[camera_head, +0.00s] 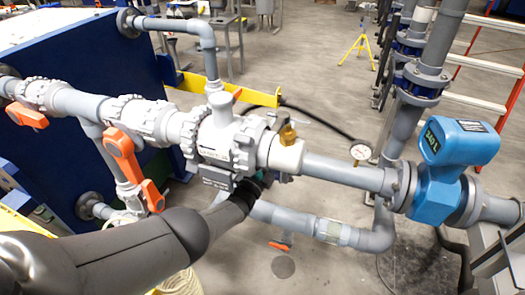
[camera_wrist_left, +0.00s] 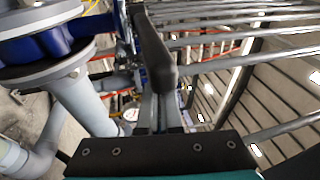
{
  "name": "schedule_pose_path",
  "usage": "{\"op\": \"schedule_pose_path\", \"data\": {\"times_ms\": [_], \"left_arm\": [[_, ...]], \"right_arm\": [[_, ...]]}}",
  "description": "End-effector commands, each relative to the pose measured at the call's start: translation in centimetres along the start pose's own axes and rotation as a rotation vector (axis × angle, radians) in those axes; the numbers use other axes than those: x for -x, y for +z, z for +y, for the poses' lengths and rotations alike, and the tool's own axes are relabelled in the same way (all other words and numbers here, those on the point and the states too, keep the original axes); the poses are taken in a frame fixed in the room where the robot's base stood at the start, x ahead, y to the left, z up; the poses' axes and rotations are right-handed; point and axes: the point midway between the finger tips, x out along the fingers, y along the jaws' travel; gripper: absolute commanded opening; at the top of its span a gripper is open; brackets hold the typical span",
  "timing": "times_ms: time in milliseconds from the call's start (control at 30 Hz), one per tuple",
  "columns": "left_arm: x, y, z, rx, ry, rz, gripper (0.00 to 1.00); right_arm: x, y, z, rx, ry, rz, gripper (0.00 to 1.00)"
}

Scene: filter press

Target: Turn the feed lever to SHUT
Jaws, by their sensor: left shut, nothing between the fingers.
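Several orange levers sit on the grey pipework in the head view; I cannot tell by a readable label which is the feed lever. A large orange lever (camera_head: 121,152) hangs at the left-middle, with another orange handle (camera_head: 152,195) just below it. A further orange lever (camera_head: 27,115) is at the far left, and a small one (camera_head: 279,246) is low on the lower pipe. My left arm reaches in from the lower left, its gripper end (camera_head: 262,180) partly hidden under the central valve body (camera_head: 222,140). In the wrist view the left gripper (camera_wrist_left: 154,45) is shut and empty.
A blue flow meter (camera_head: 450,165) is on the right pipe, with a round gauge (camera_head: 360,152) left of it. A brass fitting (camera_head: 288,134) stands on the main pipe. A blue press wall (camera_head: 60,160) is at left. Open floor (camera_head: 310,75) lies behind the pipes.

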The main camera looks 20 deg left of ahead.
Motion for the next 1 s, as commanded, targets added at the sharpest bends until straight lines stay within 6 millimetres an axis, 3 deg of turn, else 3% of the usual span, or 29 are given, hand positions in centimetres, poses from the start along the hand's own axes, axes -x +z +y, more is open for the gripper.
{"op": "schedule_pose_path", "data": {"times_ms": [33,133,433,567,733,1000], "left_arm": [[1.3,4.0,-0.4,-0.018,0.004,-0.067,0.31],[2.9,3.9,-0.4,-0.018,0.009,-0.067,0.42],[6.3,3.6,0.3,-0.016,0.014,-0.061,0.75],[7.5,3.4,0.1,-0.014,0.011,-0.057,0.75],[9.2,3.4,0.0,-0.016,0.01,-0.055,0.75],[9.5,3.3,-0.1,-0.015,0.007,-0.053,0.75]], "right_arm": [[0.6,-0.1,0.0,0.0,0.0,0.0,0.5],[1.6,-0.2,0.0,0.0,0.0,0.001,0.5],[1.8,-0.1,0.4,0.002,0.005,0.0,0.5],[1.7,-0.3,-1.1,-0.003,-0.014,0.003,0.5],[1.9,-0.3,-0.2,0.001,-0.003,0.002,0.5],[1.9,-0.2,0.0,0.001,0.0,0.001,0.5]]}}
